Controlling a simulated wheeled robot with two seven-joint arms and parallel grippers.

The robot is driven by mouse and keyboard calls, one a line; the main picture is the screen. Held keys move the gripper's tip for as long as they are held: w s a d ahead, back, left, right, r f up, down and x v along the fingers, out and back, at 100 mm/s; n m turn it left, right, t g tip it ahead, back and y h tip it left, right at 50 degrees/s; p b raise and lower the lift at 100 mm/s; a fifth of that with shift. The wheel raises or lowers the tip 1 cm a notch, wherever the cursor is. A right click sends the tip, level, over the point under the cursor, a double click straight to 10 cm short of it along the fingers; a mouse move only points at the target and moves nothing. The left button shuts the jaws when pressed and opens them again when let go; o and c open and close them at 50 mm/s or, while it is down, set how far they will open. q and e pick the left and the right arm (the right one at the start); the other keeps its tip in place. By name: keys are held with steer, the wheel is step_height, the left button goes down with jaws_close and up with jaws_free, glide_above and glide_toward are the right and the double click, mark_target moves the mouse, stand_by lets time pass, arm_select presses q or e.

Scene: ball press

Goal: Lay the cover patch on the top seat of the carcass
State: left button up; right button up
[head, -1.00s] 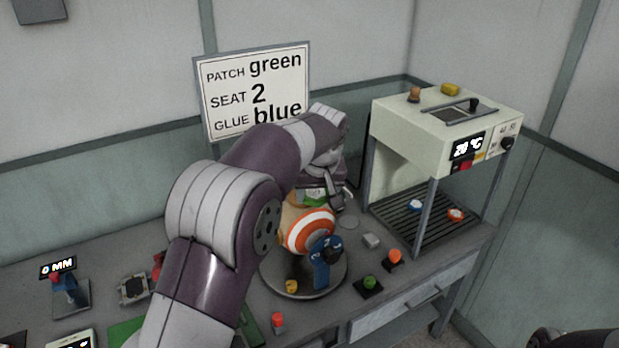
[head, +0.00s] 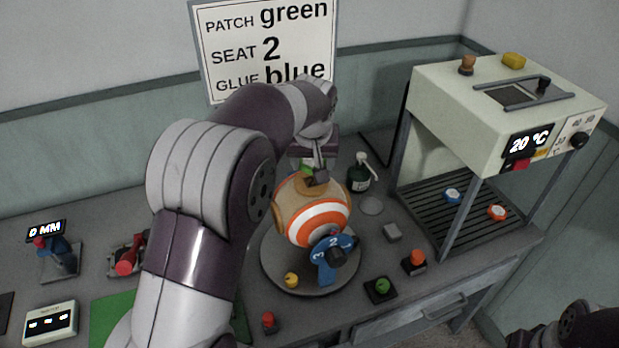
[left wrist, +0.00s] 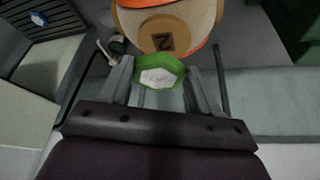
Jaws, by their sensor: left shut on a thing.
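The carcass is a tan ball with orange and white rings (head: 318,222) on a round grey turntable. My left gripper (head: 315,168) is above the ball's top, shut on the green cover patch (head: 307,170). In the left wrist view the patch (left wrist: 158,73) is a green octagon with a pale speckled face, between the two fingers, close to the ball. I cannot tell whether it touches the ball. The top seat is hidden in the head view. My right gripper is out of view.
A blue numbered dial (head: 325,265) stands at the turntable's front. A dark green bottle (head: 359,178) is behind right. The heater stand (head: 475,115) reads 20 °C at right. The sign (head: 265,55) reads patch green, seat 2, glue blue. Buttons (head: 381,288) line the front.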

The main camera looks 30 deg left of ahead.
mark_target(311, 173)
arm_select(q)
steer(key=shift+p+x, duration=0.3)
steer(key=shift+x, duration=0.9)
steer(key=f, duration=0.2)
steer(key=shift+s+f, duration=0.25)
steer(key=shift+f, duration=0.05)
steer(key=shift+s+a, duration=0.1)
steer(key=shift+s, duration=0.1)
steer(key=shift+w+f, duration=0.2)
steer(key=shift+f, duration=0.1)
steer(key=o, duration=1)
steer(key=shift+r, duration=0.1)
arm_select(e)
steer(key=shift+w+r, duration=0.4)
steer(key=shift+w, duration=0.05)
arm_select(q)
steer(key=shift+s, duration=0.1)
